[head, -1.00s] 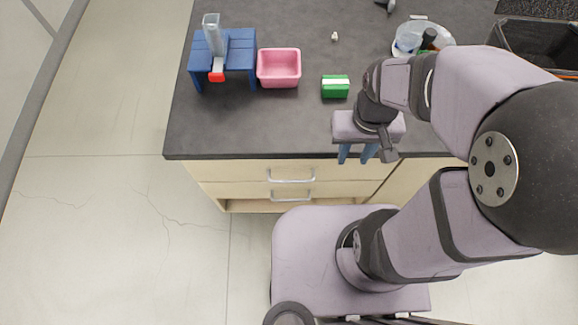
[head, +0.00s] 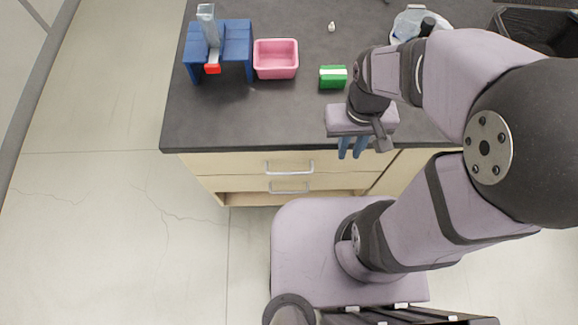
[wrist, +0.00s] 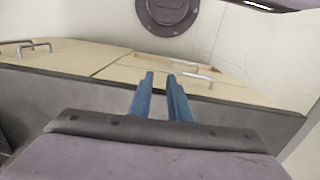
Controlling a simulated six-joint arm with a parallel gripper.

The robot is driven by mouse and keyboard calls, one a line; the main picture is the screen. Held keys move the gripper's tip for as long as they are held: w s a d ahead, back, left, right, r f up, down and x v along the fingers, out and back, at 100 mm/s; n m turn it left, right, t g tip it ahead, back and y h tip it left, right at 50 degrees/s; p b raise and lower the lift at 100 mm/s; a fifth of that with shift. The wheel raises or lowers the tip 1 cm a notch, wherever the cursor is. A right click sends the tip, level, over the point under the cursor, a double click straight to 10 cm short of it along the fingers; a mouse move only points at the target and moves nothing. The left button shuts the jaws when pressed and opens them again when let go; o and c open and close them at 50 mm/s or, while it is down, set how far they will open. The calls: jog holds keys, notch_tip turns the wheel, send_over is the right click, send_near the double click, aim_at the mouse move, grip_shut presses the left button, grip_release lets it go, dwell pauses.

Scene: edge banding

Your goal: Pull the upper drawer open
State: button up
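The upper drawer (head: 235,164) is a pale wood front just under the dark countertop, and it looks shut. Its silver bar handle (head: 289,173) is at the middle of the front. My gripper (head: 352,155) hangs at the counter edge, to the right of the handle and apart from it. Its two blue fingers point toward the front with a narrow gap and nothing between them. In the wrist view the fingers (wrist: 160,77) show with a silver handle (wrist: 198,76) just beyond to the right; I cannot tell there which drawer it belongs to.
A lower drawer with its own handle (head: 289,188) sits beneath. On the counter are a blue stand (head: 236,38), a pink bin (head: 276,72), a green box (head: 332,84) and a black crate (head: 535,45). The floor in front on the left is clear.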

notch_tip(320, 180, down, 10)
jog(key=s+a+n+g+h+b, duration=0.2)
jog(key=s+a+n+h+b, duration=0.1)
jog(key=b, duration=0.6)
jog(key=n+t+h+b, duration=0.75)
jog(key=t+b, duration=0.65)
jog(key=b, duration=0.8)
send_near(290, 173)
jog(key=w+d+f, duration=0.2)
jog(key=shift+h, duration=0.55)
jog(key=shift+w+r+x, duration=0.1)
jog(key=shift+x, duration=1.75)
jog(key=shift+w+r+x, duration=0.1)
jog(key=shift+x, duration=1.7)
jog(key=shift+a, duration=0.15)
jog(key=shift+s, duration=0.1)
grip_shut()
